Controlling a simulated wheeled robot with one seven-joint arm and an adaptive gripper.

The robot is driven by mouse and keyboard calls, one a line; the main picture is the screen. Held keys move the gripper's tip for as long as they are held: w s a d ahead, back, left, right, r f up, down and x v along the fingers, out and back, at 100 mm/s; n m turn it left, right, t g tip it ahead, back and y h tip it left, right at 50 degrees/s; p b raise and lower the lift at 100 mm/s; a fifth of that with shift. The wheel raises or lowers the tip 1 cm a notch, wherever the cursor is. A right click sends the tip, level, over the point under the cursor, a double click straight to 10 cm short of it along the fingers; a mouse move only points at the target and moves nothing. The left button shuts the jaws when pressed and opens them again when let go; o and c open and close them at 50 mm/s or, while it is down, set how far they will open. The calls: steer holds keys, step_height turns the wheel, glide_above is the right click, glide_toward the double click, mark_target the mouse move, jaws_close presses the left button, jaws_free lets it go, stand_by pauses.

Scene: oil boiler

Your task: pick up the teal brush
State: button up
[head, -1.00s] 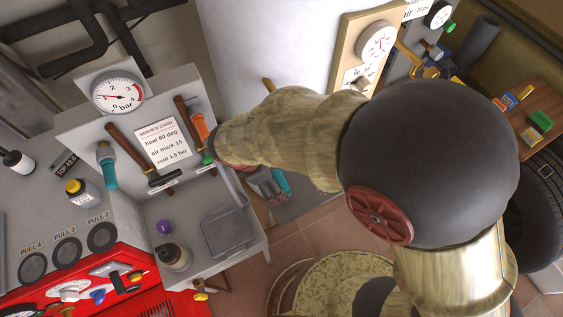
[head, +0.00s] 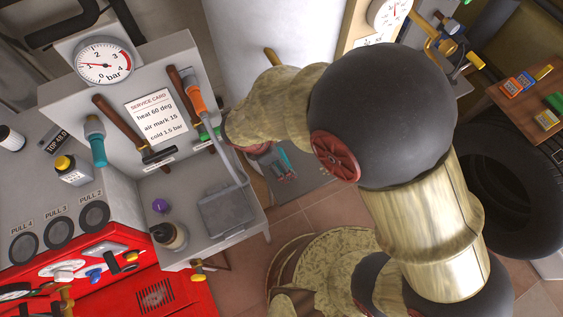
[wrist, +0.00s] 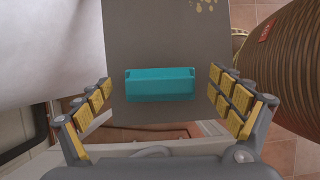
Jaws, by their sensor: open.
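The teal brush (wrist: 160,84) shows in the wrist view as a teal oblong block on a dark grey surface; no bristles show. It lies crosswise between the spread fingers of my gripper (wrist: 160,78), with clear gaps on both sides. My gripper is open and points down at it, and I cannot tell the exact height. In the head view a small teal patch (head: 286,158) shows beside the end of my arm, which hides much of that area.
A grey stand with a gauge (head: 103,61), a service card (head: 157,116), hanging tools and a teal-bodied tool (head: 96,140) is at the left. A red boiler (head: 130,285) stands below it. A ribbed brown cylinder (wrist: 291,65) is right of my fingers.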

mark_target(281, 153)
steer(key=shift+c, duration=0.4)
steer(key=c, duration=1.1)
steer(key=shift+c, duration=0.5)
steer(key=shift+r, duration=0.15)
steer(key=shift+r+p, duration=0.5)
steer(key=shift+r, duration=0.05)
step_height(281, 153, up, 2)
steer(key=shift+r+p, duration=0.25)
steer(key=shift+p, duration=0.55)
steer(key=s+a+r+p, duration=0.5)
steer(key=s+a+r, duration=0.4)
steer(key=a, duration=0.1)
steer(key=shift+s, duration=0.4)
